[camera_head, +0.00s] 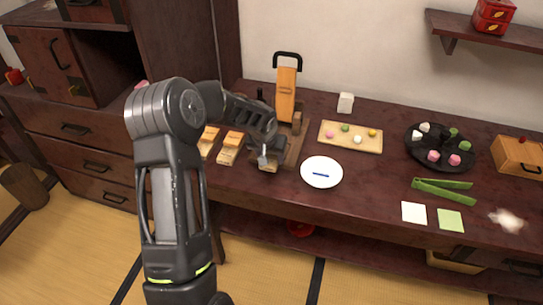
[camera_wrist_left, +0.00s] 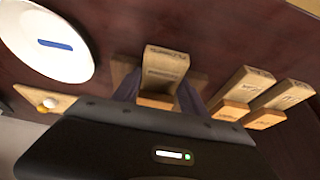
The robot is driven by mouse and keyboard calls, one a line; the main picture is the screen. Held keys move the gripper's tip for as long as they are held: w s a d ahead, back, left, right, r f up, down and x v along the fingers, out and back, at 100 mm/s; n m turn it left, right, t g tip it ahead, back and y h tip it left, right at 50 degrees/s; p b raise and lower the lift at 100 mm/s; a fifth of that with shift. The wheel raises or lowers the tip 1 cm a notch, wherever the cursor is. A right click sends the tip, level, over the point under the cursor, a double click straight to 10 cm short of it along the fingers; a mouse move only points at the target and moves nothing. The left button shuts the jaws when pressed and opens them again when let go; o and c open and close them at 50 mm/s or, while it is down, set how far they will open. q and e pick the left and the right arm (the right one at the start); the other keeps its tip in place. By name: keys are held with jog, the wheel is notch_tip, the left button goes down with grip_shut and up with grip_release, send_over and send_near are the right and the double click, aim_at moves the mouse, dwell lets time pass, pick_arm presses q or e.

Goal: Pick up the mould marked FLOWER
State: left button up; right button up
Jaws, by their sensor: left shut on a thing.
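My left gripper (camera_head: 266,152) reaches in from the left over the dark table. It is shut on a wooden mould (camera_head: 269,167), partly hidden by the gripper. In the left wrist view this mould (camera_wrist_left: 165,62) sits between the fingers (camera_wrist_left: 160,95), its light end facing out. Its end bears a dark marking too blurred to read. Two similar moulds (camera_head: 208,140) (camera_head: 229,150) lie to the left of the gripper; they also show at right in the wrist view (camera_wrist_left: 244,86) (camera_wrist_left: 284,95), with unreadable markings. My right gripper is out of view.
A white plate with a blue mark (camera_head: 321,177) lies just right of the gripper. A tall orange-brown wooden piece (camera_head: 286,95) stands behind it. A tray of sweets (camera_head: 351,146), a dark round plate (camera_head: 414,152) and green tongs (camera_head: 443,190) are farther right.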

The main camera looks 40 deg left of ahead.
aim_at(271, 158)
pick_arm(q)
notch_tip(271, 158, up, 10)
jog(key=shift+r+b, duration=0.15)
jog(key=shift+b, duration=0.15)
dwell(0.7)
